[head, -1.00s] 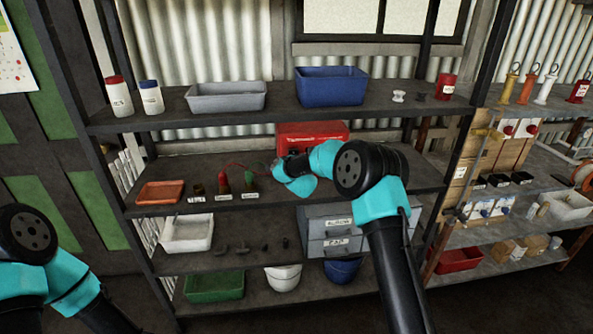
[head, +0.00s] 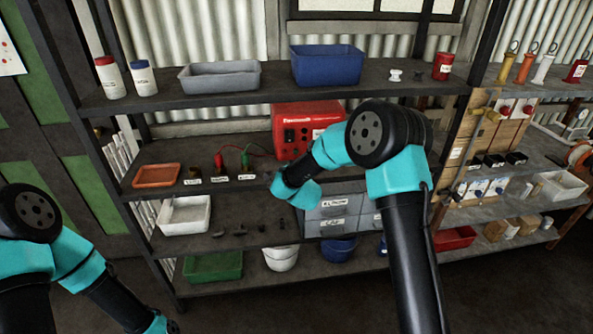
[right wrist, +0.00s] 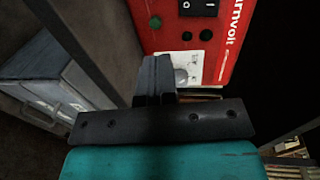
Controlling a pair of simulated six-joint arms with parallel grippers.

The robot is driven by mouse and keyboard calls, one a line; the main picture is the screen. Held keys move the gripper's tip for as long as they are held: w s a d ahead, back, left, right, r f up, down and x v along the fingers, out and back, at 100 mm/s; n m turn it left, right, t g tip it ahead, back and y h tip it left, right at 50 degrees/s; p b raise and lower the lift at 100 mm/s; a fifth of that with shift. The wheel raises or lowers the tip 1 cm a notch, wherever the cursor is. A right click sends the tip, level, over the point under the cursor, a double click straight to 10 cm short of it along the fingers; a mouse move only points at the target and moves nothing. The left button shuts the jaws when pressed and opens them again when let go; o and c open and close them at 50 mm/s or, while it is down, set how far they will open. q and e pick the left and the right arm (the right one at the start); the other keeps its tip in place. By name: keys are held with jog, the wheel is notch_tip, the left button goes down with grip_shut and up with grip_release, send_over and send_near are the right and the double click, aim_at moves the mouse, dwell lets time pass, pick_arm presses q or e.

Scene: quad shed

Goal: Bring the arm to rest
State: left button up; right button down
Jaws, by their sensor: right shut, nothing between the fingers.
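My right arm reaches up in front of the shelves in the head view, its wrist bent down and left in front of the middle shelves. The red box (head: 290,125) stands on the middle shelf in the head view. My left arm hangs at the lower left; its gripper is outside the frame.
Red (head: 218,162) and green (head: 245,158) clamps with leads stand left of the red box. An orange tray (head: 156,178) is on the same shelf. Grey drawers (head: 328,212) sit below. A blue bin (head: 327,66) is above. The floor in front is clear.

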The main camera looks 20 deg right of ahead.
jog(key=shift+s+a+f, duration=0.1)
jog(key=shift+s+f, duration=0.05)
jog(key=shift+s, duration=0.5)
jog(key=s+d+f+n+g+y, duration=0.15)
jog(key=s+f+n+g, duration=0.3)
jog(key=s+f, duration=0.55)
jog(key=s+f+n+g+y, duration=0.25)
jog(key=s+f+n, duration=0.45)
jog(key=f, duration=0.4)
jog(key=s+f+n+g+y, duration=0.1)
jog(key=s+f+n+g, duration=0.2)
jog(key=s, duration=0.8)
jog(key=s+f+n+g+y, duration=0.1)
jog(key=s+f+n+g, duration=0.2)
jog(key=s, duration=0.9)
notch_tip(320, 180, down, 2)
jog(key=shift+s+a+g, duration=0.25)
jog(key=shift+a+g, duration=0.05)
jog(key=shift+g, duration=0.8)
